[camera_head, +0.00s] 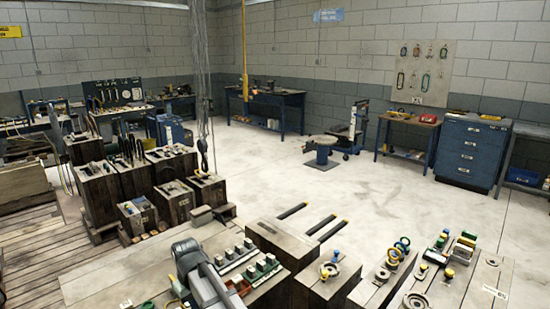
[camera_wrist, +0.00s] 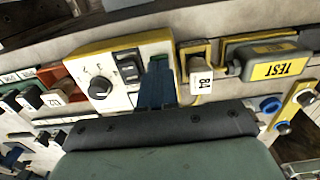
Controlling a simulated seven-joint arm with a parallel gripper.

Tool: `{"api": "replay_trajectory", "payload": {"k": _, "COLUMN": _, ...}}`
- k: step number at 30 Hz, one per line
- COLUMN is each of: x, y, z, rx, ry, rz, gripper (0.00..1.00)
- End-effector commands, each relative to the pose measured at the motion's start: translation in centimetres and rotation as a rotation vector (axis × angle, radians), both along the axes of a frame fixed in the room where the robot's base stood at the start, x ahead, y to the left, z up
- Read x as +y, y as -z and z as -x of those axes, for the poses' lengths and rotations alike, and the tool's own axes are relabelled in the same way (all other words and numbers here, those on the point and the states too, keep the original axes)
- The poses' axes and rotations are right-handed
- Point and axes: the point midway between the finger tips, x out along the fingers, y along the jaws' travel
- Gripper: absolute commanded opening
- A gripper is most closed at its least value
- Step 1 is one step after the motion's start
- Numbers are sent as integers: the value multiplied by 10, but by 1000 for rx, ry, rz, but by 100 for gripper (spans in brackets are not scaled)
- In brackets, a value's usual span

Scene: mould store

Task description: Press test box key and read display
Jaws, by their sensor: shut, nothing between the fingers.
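In the wrist view a white box with a yellow rim (camera_wrist: 112,62) carries a round dial (camera_wrist: 99,87) and a dark rocker-like part (camera_wrist: 128,69). My gripper (camera_wrist: 157,68) is shut and empty, its dark blue fingers in front of the box's right part. A small green patch shows by the fingertips; I cannot tell whether they touch it. A grey block with a yellow label reading TEST (camera_wrist: 279,70) lies to the right, its lettering upside down. I cannot make out a lit display or reading. In the head view my gripper cannot be made out.
A tag-like white block (camera_wrist: 201,78) stands right of the fingers. Blue and yellow fittings (camera_wrist: 270,104) lie farther right, and several small switches (camera_wrist: 30,97) at left. In the head view, wooden blocks (camera_head: 328,281) stand close by, with open floor (camera_head: 360,187) beyond.

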Motion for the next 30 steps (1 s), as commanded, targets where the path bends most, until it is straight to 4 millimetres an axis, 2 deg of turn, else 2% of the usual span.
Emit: {"api": "replay_trajectory", "payload": {"k": 30, "x": 0, "y": -63, "z": 0, "rx": 0, "ry": 0, "rz": 0, "gripper": 0}}
